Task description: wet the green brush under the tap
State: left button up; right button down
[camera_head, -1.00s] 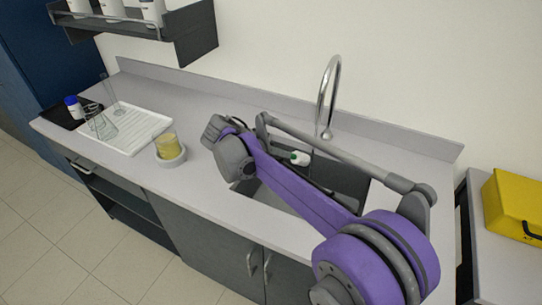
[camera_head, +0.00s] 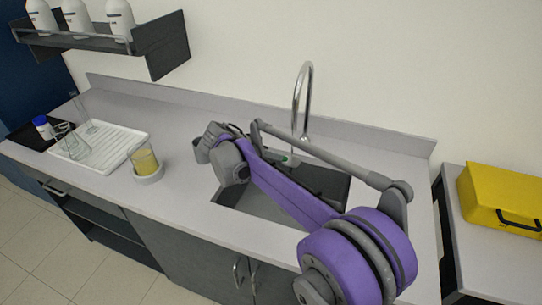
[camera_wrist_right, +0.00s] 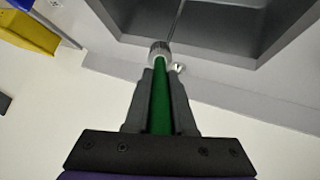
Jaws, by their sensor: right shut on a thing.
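The green brush (camera_wrist_right: 160,105) shows in the right wrist view as a green shaft with a pale collar at its far end. A thin dark line runs on beyond the collar. My right gripper (camera_wrist_right: 161,78) is shut on the green shaft. In the head view a small green bit of the brush (camera_head: 284,158) shows behind my right arm, over the back of the sink. The tap (camera_head: 299,95) is a tall chrome gooseneck behind the sink; the brush is low beside its spout. I cannot tell whether water runs. My left gripper is not in view.
The sink (camera_head: 252,203) is a dark basin, partly hidden by my right arm. A beaker of yellow liquid (camera_head: 143,158), a white drying rack (camera_head: 117,143) with glassware and a wall shelf (camera_head: 90,45) are at left. A yellow case (camera_head: 500,195) stands at right.

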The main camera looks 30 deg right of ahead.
jog(key=shift+a, duration=0.1)
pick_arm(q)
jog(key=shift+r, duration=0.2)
pick_arm(e)
jog(key=s+a, duration=0.1)
jog(key=a, duration=0.6)
jog(key=shift+s+a, duration=0.3)
jog(key=shift+a, duration=0.05)
dwell(1.2)
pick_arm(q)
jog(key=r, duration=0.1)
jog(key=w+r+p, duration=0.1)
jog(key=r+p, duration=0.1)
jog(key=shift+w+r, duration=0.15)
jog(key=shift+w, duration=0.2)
pick_arm(e)
jog(key=w+v, duration=0.1)
jog(key=v, duration=0.5)
jog(key=shift+s+a, duration=0.25)
jog(key=shift+s, duration=0.25)
